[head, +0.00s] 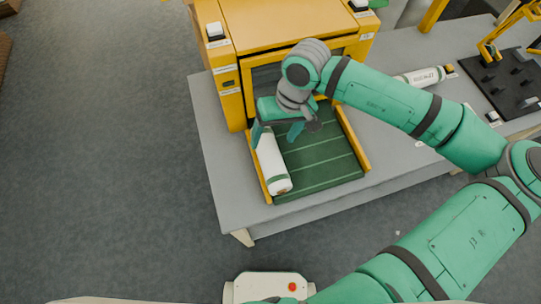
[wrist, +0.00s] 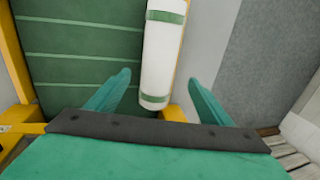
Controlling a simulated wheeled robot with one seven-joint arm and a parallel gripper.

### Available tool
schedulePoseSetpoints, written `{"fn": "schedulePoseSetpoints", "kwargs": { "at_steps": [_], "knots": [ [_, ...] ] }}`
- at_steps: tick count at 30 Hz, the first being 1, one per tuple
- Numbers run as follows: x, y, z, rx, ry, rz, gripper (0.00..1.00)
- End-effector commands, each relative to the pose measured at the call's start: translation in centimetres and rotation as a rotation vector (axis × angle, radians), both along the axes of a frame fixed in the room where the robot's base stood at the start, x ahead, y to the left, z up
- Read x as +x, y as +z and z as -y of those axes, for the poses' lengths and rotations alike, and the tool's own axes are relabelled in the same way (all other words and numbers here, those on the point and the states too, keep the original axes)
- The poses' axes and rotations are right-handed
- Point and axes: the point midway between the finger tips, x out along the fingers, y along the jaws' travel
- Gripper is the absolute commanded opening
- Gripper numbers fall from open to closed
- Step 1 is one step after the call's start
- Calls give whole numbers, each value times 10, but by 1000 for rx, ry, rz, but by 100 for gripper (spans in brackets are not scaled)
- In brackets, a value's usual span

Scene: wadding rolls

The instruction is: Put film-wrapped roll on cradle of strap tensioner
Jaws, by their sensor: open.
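A white roll with green bands (head: 273,163) lies along the left side of a green ribbed bed (head: 325,165) at the front of a yellow machine. I cannot tell whether it is wrapped in film. My gripper (head: 278,134) is open over the roll's far end. In the wrist view the roll (wrist: 163,45) reaches in between the two spread fingers of the gripper (wrist: 158,78), with gaps on both sides. A second white roll with dark lettering (head: 418,77) lies farther right on the table. I cannot make out for sure which fixture is the strap tensioner's cradle.
The yellow machine (head: 270,30) stands behind the green bed, with low yellow side rails (head: 353,140) along it. A black board with several pegs (head: 505,85) and a yellow frame stands at the far right. The grey table (head: 225,190) is bare left of the machine.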

Motion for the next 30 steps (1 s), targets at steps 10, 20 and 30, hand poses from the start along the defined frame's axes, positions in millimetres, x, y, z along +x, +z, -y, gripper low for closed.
{"fn": "schedulePoseSetpoints", "kwargs": {
  "at_steps": [10, 20, 30],
  "knots": [
    [-3, -29, -6, 3, -1, 0, 74],
    [-9, -70, -10, 4, -2, 0, 74],
    [-9, -76, -10, 2, -5, 0, 69]
  ]
}}
